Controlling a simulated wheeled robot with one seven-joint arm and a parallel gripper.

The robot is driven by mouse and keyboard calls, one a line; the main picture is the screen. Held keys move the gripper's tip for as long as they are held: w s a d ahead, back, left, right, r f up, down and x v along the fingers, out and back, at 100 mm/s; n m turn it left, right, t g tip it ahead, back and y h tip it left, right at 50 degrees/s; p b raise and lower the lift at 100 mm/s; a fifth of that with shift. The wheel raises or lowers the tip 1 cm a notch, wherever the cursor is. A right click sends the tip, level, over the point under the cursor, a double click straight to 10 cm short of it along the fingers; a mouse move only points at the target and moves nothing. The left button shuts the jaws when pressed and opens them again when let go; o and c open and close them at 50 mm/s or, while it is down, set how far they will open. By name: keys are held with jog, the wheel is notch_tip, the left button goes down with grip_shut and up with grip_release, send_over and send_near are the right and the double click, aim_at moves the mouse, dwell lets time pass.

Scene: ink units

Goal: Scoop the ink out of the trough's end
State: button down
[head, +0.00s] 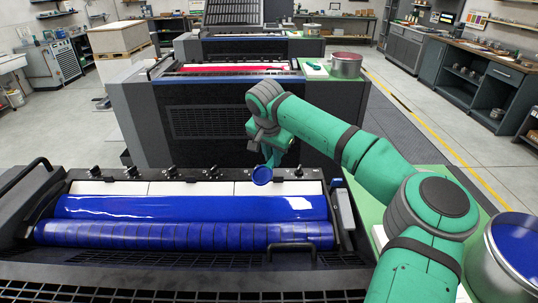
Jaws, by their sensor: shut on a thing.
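The ink trough (190,207) lies across the front left of the head view, filled with glossy blue ink. A blue-coated roller (185,235) runs along its near side. My gripper (267,158) is above the trough's far edge, right of its middle. It is shut on a small scoop (262,176), whose round end looks blue. Its handle is mostly hidden by the gripper. I cannot tell whether the scoop's end touches anything or holds ink. The trough's right end (343,205) is in view, to the right of the scoop.
An open metal can (512,252) of blue ink stands at the right front on a green surface. Several dark knobs line the trough's far edge. A second press (200,115) with red ink stands behind, with another can (346,65) on its green side shelf.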

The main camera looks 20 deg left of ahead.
jog(key=shift+n+y, duration=0.3)
jog(key=shift+n, duration=0.4)
jog(key=f, duration=0.3)
jog(key=a+f, duration=0.1)
jog(key=f, duration=0.2)
jog(key=a+f, duration=0.1)
jog(key=f, duration=0.3)
jog(key=shift+s+a, duration=0.15)
jog(key=shift+a, duration=0.1)
jog(key=shift+s+f, duration=0.3)
jog(key=shift+f, duration=0.3)
jog(key=shift+s+f, duration=0.25)
jog(key=shift+f, duration=0.55)
jog(key=shift+r, duration=0.1)
jog(key=shift+w+r, duration=0.2)
jog(key=shift+r, duration=2.2)
